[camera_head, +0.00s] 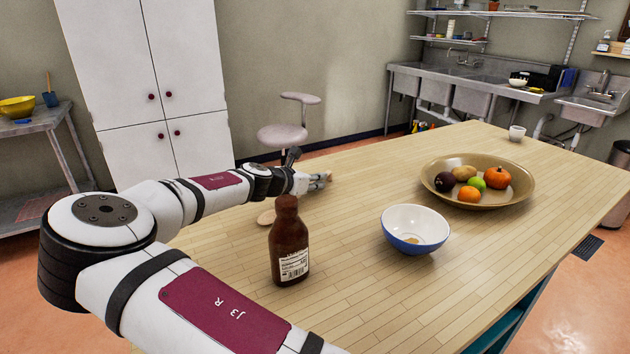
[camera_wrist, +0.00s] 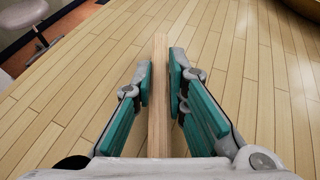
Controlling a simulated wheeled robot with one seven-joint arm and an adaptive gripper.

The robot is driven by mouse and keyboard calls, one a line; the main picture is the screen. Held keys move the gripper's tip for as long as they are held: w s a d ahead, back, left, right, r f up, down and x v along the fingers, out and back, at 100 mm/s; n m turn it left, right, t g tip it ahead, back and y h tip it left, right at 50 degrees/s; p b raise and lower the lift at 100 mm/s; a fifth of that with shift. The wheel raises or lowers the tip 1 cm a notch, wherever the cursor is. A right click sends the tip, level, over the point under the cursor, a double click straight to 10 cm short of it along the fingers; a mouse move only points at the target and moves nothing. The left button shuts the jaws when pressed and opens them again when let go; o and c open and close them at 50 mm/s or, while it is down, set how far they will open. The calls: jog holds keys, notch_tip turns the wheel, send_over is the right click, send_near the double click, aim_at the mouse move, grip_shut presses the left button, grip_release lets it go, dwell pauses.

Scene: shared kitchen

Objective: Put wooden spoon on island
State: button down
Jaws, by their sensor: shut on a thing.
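My gripper (camera_head: 318,182) is low over the far left part of the wooden island top (camera_head: 370,290). In the wrist view its teal-padded fingers (camera_wrist: 160,78) stand on both sides of the wooden spoon's straight handle (camera_wrist: 158,50), and they are shut on it. In the head view the spoon's pale rounded end (camera_head: 266,217) shows at the island's left side, just left of the brown bottle. My gripper hides much of the handle there. I cannot tell whether the spoon touches the island top.
A brown sauce bottle (camera_head: 288,245) stands nearest my arm. A blue-and-white bowl (camera_head: 415,241) and a wide fruit dish (camera_head: 520,196) are to its right. A white cup (camera_head: 517,133) is at the far end. A pinkish stool (camera_head: 283,136) stands beyond the left edge.

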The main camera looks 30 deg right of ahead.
jog(key=c, duration=1.6)
grip_release()
jog(key=p+v, duration=0.1)
jog(key=v, duration=1.1)
jog(key=shift+r, duration=0.15)
jog(key=shift+r+p, duration=0.1)
jog(key=shift+p, duration=0.2)
